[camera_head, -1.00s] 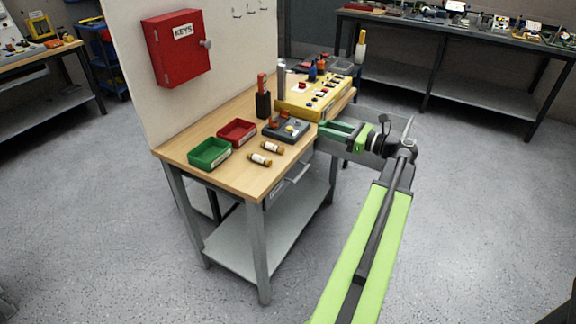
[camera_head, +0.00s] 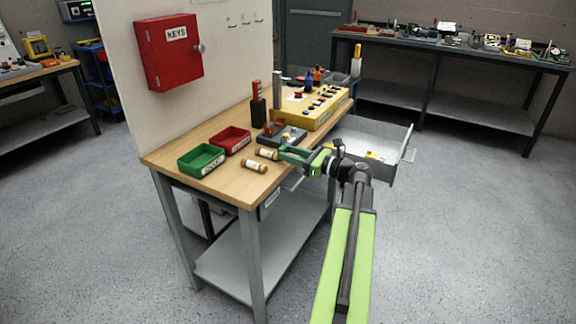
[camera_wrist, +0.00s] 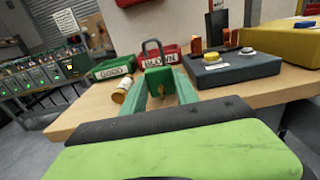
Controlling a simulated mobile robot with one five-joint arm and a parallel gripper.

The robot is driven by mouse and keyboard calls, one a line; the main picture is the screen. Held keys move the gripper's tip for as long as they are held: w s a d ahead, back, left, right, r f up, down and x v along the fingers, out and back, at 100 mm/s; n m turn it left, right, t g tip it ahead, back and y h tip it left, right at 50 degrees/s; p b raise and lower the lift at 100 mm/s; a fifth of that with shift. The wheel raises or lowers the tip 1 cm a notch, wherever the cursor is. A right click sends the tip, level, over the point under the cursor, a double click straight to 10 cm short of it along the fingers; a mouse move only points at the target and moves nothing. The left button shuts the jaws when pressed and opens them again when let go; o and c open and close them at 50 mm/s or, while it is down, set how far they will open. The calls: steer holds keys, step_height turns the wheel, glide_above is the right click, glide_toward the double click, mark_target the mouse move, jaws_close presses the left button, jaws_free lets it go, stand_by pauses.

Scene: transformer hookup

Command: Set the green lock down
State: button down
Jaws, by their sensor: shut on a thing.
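The green lock (camera_wrist: 160,83), with a grey shackle on top, is upright between the fingertips of my gripper (camera_wrist: 161,75) in the wrist view. My gripper is shut on it. In the head view my gripper (camera_head: 284,152) is over the front edge of the wooden workbench (camera_head: 222,185), beside the fuses and the grey button box; the lock cannot be told apart from the green fingers there. The wrist view does not clearly show whether the lock touches the bench.
A green tray (camera_head: 202,159) and a red tray (camera_head: 232,140) stand at the left. Two fuses (camera_head: 254,166) lie before them. A grey box (camera_head: 282,134) and a yellow panel (camera_head: 312,112) stand further right. An open drawer (camera_head: 375,160) juts out. Bare wood shows front left.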

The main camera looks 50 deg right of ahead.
steer(key=shift+f, duration=0.75)
steer(key=shift+r, duration=0.25)
steer(key=shift+f, duration=0.25)
steer(key=c, duration=0.9)
jaws_free()
steer(key=shift+r, duration=0.1)
steer(key=shift+c, duration=0.2)
